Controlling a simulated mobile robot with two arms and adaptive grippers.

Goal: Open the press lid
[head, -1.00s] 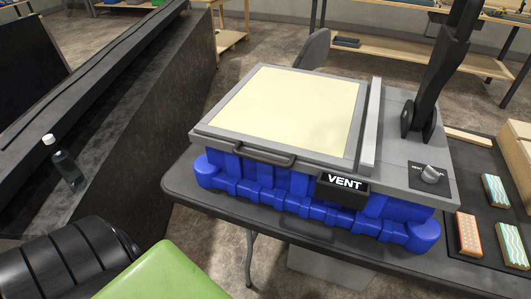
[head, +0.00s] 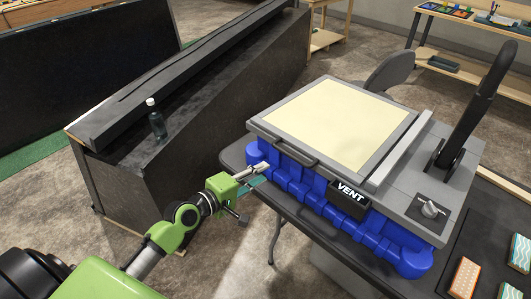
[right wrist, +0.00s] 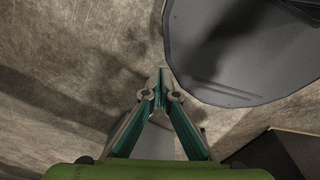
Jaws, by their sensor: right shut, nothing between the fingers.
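The press (head: 425,190) is a grey-topped machine on a blue base at the table's corner. Its lid (head: 335,115), a grey frame with a cream panel, lies flat and shut. A dark bar handle (head: 295,153) is on the lid's front edge. My left gripper (head: 257,185) is left of the press, just below and left of the handle and apart from it. Its fingers look spread and empty. My right gripper (right wrist: 162,75) shows only in the right wrist view, shut and empty above the floor.
A dark upright lever (head: 475,110), a knob (head: 429,209) and a VENT sign (head: 349,192) are on the press. Patterned blocks (head: 465,277) lie at the right. A bottle (head: 156,122) stands on a dark bench at left. A round grey surface (right wrist: 245,45) is near the right gripper.

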